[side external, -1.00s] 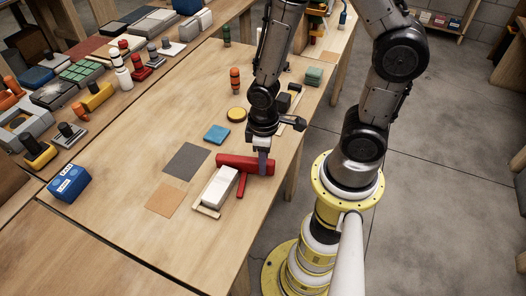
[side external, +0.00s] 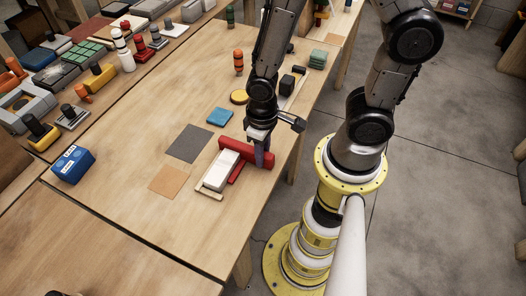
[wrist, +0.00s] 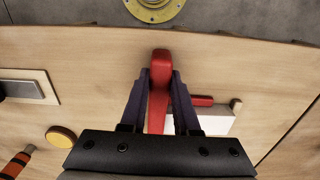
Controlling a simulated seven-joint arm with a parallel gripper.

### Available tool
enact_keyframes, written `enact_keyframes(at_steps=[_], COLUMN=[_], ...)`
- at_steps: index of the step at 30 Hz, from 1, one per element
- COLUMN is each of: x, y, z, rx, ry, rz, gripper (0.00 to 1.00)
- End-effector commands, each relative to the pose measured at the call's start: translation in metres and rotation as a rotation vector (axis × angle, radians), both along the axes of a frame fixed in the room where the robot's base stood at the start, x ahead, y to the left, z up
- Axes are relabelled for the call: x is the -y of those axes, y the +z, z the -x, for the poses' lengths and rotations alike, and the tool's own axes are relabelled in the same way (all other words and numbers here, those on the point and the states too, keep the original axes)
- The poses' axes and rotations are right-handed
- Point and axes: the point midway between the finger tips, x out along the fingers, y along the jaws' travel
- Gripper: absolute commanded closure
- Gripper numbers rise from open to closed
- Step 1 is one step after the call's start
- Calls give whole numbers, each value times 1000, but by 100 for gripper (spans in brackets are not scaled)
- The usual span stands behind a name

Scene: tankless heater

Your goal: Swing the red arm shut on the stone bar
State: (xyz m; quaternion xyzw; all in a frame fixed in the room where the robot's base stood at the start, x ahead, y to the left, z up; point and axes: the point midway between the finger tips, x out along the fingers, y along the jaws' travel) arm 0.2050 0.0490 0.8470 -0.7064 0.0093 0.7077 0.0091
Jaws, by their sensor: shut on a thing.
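The red arm (side external: 231,146) is T-shaped and lies on the table, with a thick bar and a thinner leg (side external: 237,173). My gripper (side external: 262,160) is shut on the thick bar near its right end. In the wrist view the red arm (wrist: 160,66) stands between the two fingers of my gripper (wrist: 160,78). The stone bar (side external: 221,171) is a pale block in a light wooden holder (side external: 208,191). The leg lies close along the stone bar's right side; I cannot tell whether they touch. The stone bar (wrist: 212,122) is partly hidden in the wrist view.
A grey mat (side external: 189,144), a tan square (side external: 167,182) and a blue square (side external: 220,117) lie to the left and behind. A yellow disc (side external: 239,97) and an orange-banded peg (side external: 238,62) stand farther back. The table's front edge is close on the right.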

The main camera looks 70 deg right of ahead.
Motion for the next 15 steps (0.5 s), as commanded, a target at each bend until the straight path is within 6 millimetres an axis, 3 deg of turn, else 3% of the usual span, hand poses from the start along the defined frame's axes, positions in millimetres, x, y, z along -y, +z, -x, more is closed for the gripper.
enact_keyframes(at_steps=[2,3,7,15], x=[-2,-2,-2,-1], y=[1,1,1,0], z=[-2,-2,-2,-1], rx=[7,7,6,3], ry=[-3,-2,-1,0], rz=[-4,-4,-3,-2], gripper=[100,65,42,40])
